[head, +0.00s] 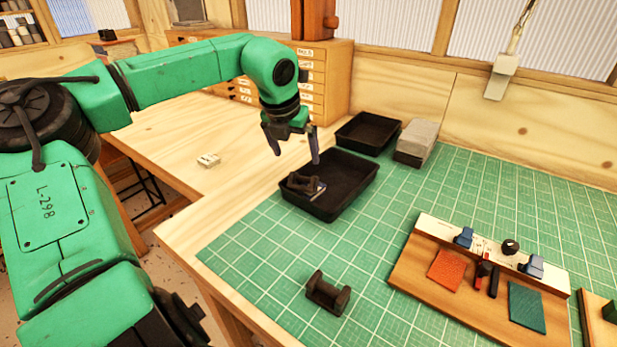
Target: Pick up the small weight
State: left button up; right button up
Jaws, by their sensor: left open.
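Two dark, spool-shaped pieces with thick ends and a thin middle are in the head view; I cannot tell for sure which is the small weight. One dark piece (303,182) lies in the left end of the front black tray (345,195), with a small bluish-grey flat item beside it. The other dark piece (328,292) lies on the green mat near its front edge. My left gripper (297,158) is open and empty, pointing down just above the left end of the tray. My right gripper is out of view.
A second black tray (367,132) and a grey block stack (418,138) stand behind. A wooden board (410,272) with tools and orange and green squares lies at the right. A white tag (208,160) lies on bare wood. The mat between is clear.

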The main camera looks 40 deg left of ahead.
aim_at(304, 178)
pick_arm(q)
jog(key=p+x, duration=0.1)
jog(key=x, duration=0.2)
jog(key=p+x, duration=0.1)
jog(key=x, duration=0.3)
jog(key=shift+w+a+f+p, duration=0.1)
jog(key=shift+w+f+p, duration=0.05)
jog(key=shift+w+p, duration=0.2)
jog(key=shift+s+x, duration=0.2)
jog(key=shift+x, duration=1)
jog(key=shift+w+a+f, duration=0.1)
jog(key=shift+w+f, duration=0.1)
jog(key=shift+f, duration=0.15)
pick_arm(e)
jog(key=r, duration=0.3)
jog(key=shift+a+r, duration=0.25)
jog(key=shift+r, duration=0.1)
pick_arm(q)
jog(key=shift+r, duration=0.1)
grip_shut()
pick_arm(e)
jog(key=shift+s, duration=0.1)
